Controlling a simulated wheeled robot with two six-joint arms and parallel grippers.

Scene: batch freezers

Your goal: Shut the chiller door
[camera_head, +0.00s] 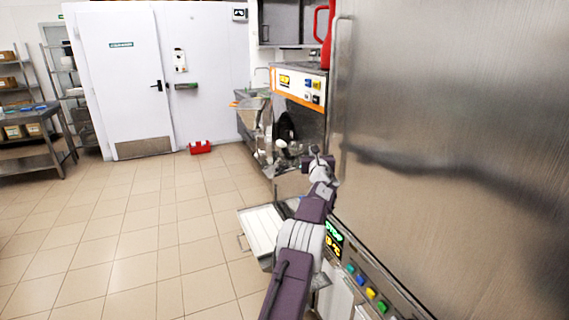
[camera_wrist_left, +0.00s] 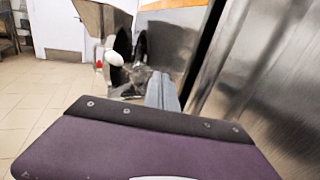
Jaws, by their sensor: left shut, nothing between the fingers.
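The chiller door (camera_head: 455,130) is a large brushed-steel panel filling the right of the head view. A tall vertical handle (camera_head: 341,95) runs along its left edge. How far it stands open cannot be told. My left gripper (camera_head: 318,157) is shut and empty at the lower end of the handle, by the door's left edge; contact cannot be made out. In the left wrist view, the shut grey fingers (camera_wrist_left: 163,90) point forward, with the steel panel (camera_wrist_left: 270,75) close on their right and a dark strip beside it. My right gripper is out of view.
A control panel with coloured buttons (camera_head: 371,293) lies below the door. A white tray (camera_head: 264,230) juts out left of my arm. A machine with an orange-edged front (camera_head: 299,88) stands beyond. The tiled floor (camera_head: 150,240) at left is clear.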

